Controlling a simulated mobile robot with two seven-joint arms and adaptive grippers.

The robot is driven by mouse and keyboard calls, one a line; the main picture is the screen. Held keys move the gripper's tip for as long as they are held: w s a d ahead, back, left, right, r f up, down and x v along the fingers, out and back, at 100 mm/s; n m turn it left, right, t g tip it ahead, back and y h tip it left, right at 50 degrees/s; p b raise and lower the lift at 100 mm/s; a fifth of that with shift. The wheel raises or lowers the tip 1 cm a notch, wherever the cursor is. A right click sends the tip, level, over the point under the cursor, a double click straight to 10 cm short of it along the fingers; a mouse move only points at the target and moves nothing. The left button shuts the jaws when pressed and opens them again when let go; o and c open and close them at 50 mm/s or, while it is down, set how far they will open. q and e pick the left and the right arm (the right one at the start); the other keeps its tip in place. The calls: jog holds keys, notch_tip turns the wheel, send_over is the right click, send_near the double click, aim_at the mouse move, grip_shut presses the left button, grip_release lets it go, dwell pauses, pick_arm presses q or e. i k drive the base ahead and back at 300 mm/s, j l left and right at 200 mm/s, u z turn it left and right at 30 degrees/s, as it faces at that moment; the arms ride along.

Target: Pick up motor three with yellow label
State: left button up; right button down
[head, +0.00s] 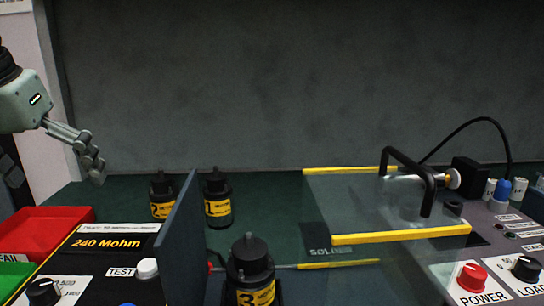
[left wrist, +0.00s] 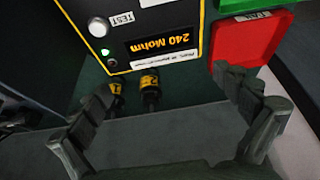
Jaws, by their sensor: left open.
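Motor three (head: 250,272) is a black cylinder with a yellow label marked 3. It stands upright at the bottom middle of the head view, right of a dark upright panel (head: 182,236), its lower end cut off. Motor two (head: 162,197) and another yellow-labelled motor (head: 217,197) stand farther back. My left gripper (head: 92,165) is at the upper left, raised and apart from all the motors. In the left wrist view it is open and empty (left wrist: 163,85), with two motors (left wrist: 150,88) (left wrist: 116,97) beyond it. Motor three is not recognisable there. My right gripper is not visible.
A tester box reading 240 Mohm (head: 110,243) stands at lower left, beside a red tray (head: 45,229) and a green tray (head: 12,272). A clear cover with yellow edges and a black handle (head: 408,175) is at right, next to a control panel (head: 505,255).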

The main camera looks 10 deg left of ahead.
aim_at(250, 270)
jog(key=k, duration=1.45)
